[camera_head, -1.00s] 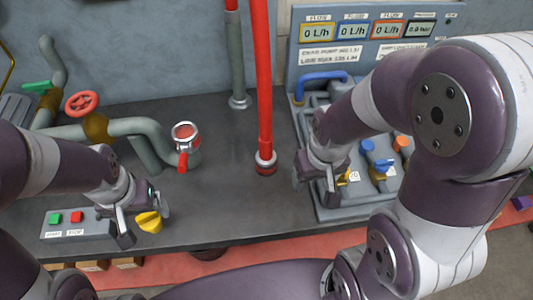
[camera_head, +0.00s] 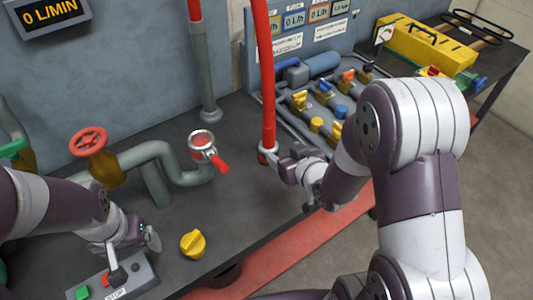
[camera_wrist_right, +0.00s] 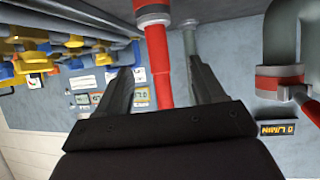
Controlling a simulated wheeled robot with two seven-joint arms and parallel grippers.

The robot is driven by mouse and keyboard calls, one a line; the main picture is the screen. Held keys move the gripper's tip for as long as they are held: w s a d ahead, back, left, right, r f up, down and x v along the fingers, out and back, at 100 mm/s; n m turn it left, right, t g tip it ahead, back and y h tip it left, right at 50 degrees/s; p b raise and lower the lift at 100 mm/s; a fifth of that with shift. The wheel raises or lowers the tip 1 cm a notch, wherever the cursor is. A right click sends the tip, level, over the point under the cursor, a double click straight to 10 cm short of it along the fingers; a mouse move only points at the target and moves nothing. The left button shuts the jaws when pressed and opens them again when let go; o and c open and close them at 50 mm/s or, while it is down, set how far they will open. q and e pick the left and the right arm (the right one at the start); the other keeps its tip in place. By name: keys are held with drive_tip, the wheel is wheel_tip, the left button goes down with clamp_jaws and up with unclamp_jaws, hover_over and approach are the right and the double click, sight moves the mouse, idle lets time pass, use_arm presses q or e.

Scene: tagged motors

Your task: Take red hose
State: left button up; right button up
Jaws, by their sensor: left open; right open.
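The red hose (camera_head: 265,85) stands upright, its lower end in a ringed grey and red fitting (camera_head: 268,152) on the bench. My right gripper (camera_head: 284,166) is open just right of this lower end. In the right wrist view the hose (camera_wrist_right: 158,62) shows between the two spread fingers (camera_wrist_right: 160,82); I cannot tell whether it is within the jaws in depth. The jaws are not closed on it. My left gripper (camera_head: 135,245) is open and empty over the start/stop button box (camera_head: 112,278), well left of the hose.
A grey pipe with a red handwheel (camera_head: 88,141) and a clamp with a red lever (camera_head: 203,142) stand left of the hose. A yellow knob (camera_head: 193,243) sits near the front edge. The valve panel (camera_head: 325,105) is right of the hose; a yellow toolbox (camera_head: 425,48) is beyond.

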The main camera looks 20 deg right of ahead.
sight(266, 127)
drive_tip(key=shift+t, duration=0.5)
drive_tip(key=w, duration=0.4)
drive_tip(key=shift+w+d, duration=0.15)
drive_tip(key=x, duration=0.9)
drive_tip(key=shift+w+a+r, duration=0.2)
drive_tip(key=shift+w+a, duration=0.1)
drive_tip(key=shift+a, duration=0.05)
drive_tip(key=shift+s+r, duration=0.1)
drive_tip(key=shift+c, duration=1)
use_arm(q)
drive_tip(key=shift+w+d+r, duration=0.15)
drive_tip(key=shift+d+r, duration=0.1)
drive_tip(key=shift+d, duration=0.2)
use_arm(e)
clamp_jaws()
